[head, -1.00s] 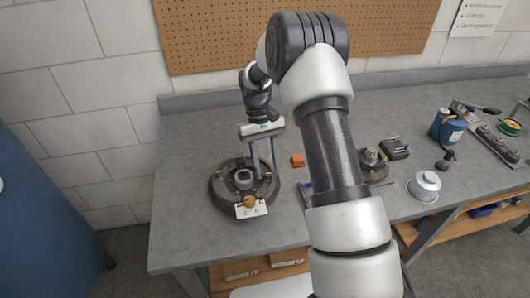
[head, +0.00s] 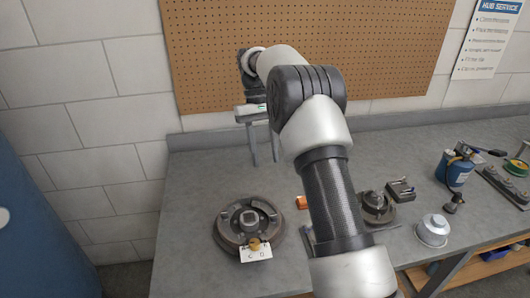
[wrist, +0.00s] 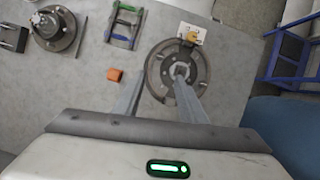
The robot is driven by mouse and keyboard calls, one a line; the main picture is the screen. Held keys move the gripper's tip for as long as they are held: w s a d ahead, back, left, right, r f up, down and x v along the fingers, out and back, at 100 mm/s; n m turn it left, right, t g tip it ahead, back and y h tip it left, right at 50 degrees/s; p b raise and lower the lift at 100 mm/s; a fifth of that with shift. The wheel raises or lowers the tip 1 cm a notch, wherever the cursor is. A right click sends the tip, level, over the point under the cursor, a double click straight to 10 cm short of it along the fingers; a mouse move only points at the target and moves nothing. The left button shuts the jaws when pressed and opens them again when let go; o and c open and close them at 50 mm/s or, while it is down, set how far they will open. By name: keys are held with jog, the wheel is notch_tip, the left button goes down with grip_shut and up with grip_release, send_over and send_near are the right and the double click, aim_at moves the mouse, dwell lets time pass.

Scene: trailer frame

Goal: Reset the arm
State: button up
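My gripper (head: 264,157) hangs in the air above the back of the bench, its two fingers pointing down and spread apart. Nothing shows between the fingers in the head view. In the wrist view my gripper (wrist: 158,88) is also open, with the round brake drum (wrist: 152,80) lying below and beyond the fingers. The brake drum (head: 227,239) sits on the bench in front of my gripper, apart from it, with a square grey nut at its centre. A white tag (head: 256,255) with a brass piece lies at its front edge.
The grey bench (head: 190,190) has free room around the drum. An orange block (head: 302,202), a hub on a plate (head: 376,205), a silver cup (head: 433,230) and a blue canister (head: 454,168) stand to the right. A pegboard wall (head: 215,60) rises behind.

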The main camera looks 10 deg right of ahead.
jog(key=s+r+t+p, duration=0.2)
jog(key=s+r+t, duration=0.3)
jog(key=s+r, duration=1.05)
jog(key=s+d+m+t+p, duration=0.1)
jog(key=s+t, duration=0.4)
jog(key=s, duration=1)
jog(key=shift+m+y, duration=0.3)
jog(key=shift+m, duration=0.1)
jog(key=shift+d, duration=0.1)
